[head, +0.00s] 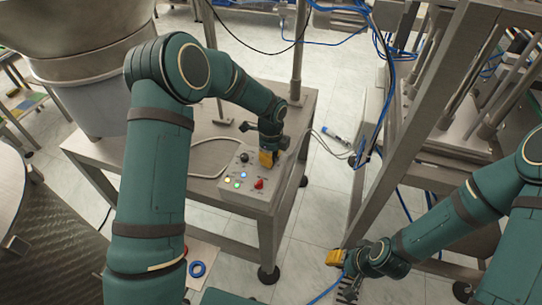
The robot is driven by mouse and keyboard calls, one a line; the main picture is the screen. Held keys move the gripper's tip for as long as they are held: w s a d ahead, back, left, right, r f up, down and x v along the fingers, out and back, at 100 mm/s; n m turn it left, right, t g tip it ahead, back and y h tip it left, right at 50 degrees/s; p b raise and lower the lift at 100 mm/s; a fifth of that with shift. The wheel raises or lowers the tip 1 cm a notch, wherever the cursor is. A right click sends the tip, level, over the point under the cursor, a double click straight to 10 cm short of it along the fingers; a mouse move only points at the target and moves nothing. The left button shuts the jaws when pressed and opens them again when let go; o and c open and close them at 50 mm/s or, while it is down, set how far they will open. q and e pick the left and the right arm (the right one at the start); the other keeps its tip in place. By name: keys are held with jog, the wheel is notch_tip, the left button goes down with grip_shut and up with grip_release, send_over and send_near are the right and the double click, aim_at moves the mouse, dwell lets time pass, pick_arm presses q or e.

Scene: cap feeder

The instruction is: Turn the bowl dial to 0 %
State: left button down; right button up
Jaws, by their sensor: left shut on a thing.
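The grey control box (232,187) sits on the near right part of the metal table. Its sloped face carries a black knob (244,157), a red knob (259,184) and several small lit buttons. My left gripper (267,160) reaches down onto the upper right of this face. Its yellow fingertips are shut on a dial there, which they hide; its marking and setting cannot be read. My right gripper (342,274) is at the lower right, over the floor, apart from the box. Its fingers look spread and nothing shows between them.
A large metal bowl feeder (85,75) stands on the table (205,122) at the left. A grey cable runs from the box. A metal frame (405,125) with blue hoses rises at the right.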

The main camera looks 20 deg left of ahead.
pick_arm(q)
jog(key=n, duration=0.3)
jog(key=shift+n, duration=0.4)
jog(key=n, duration=0.3)
jog(key=shift+n, duration=0.3)
jog(key=n, duration=0.6)
jog(key=n+p, duration=0.1)
jog(key=n, duration=0.5)
jog(key=shift+n, duration=0.4)
jog(key=n, duration=0.3)
jog(key=shift+p, duration=0.3)
jog(key=shift+n+p, duration=0.4)
jog(key=shift+n, duration=1.4)
jog(key=shift+s, duration=0.1)
